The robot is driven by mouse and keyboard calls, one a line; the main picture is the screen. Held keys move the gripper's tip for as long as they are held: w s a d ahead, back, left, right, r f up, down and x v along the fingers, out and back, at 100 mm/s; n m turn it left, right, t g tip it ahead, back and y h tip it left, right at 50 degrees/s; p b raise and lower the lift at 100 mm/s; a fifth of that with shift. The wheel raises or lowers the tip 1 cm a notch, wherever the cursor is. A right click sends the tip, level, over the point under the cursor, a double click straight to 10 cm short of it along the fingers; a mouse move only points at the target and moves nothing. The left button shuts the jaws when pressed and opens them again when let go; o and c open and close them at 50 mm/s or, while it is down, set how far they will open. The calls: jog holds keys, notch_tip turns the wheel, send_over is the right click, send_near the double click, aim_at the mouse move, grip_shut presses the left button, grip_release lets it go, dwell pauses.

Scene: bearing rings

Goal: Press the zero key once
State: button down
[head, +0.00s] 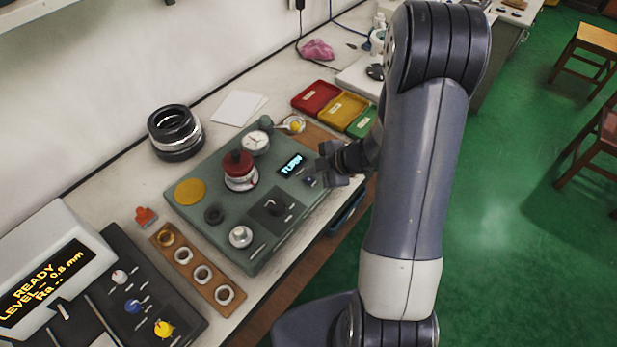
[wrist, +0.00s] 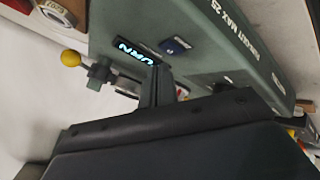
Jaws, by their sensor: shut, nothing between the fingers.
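A green gauge fixture (head: 222,235) stands on the bench with a small lit display (head: 291,164) that reads "TURN". A small dark blue key (head: 309,181) sits beside the display, and it also shows in the wrist view (wrist: 175,45); its label is too small to read. My gripper (head: 324,168) is over the right end of the fixture, close to this key. In the wrist view the closed fingers (wrist: 157,88) point toward the panel between display and key, with nothing held. I cannot tell whether they touch the panel.
A yellow-balled lever (wrist: 72,58) is near the display. Rings lie on a brown board (head: 196,272); coloured trays (head: 343,107) are behind. A grey readout box (head: 50,260) stands at left.

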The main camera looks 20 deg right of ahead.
aim_at(312, 181)
jog(key=shift+r+p, duration=2.55)
jog(key=shift+p, duration=0.05)
jog(key=shift+f, duration=0.25)
notch_tip(312, 181, down, 2)
jog(key=b, duration=0.2)
jog(key=shift+b, duration=0.4)
jog(key=shift+r+b, duration=0.1)
jog(key=shift+b, duration=0.8)
notch_tip(312, 181, up, 6)
jog(key=p, duration=0.6)
jog(key=shift+p, duration=0.35)
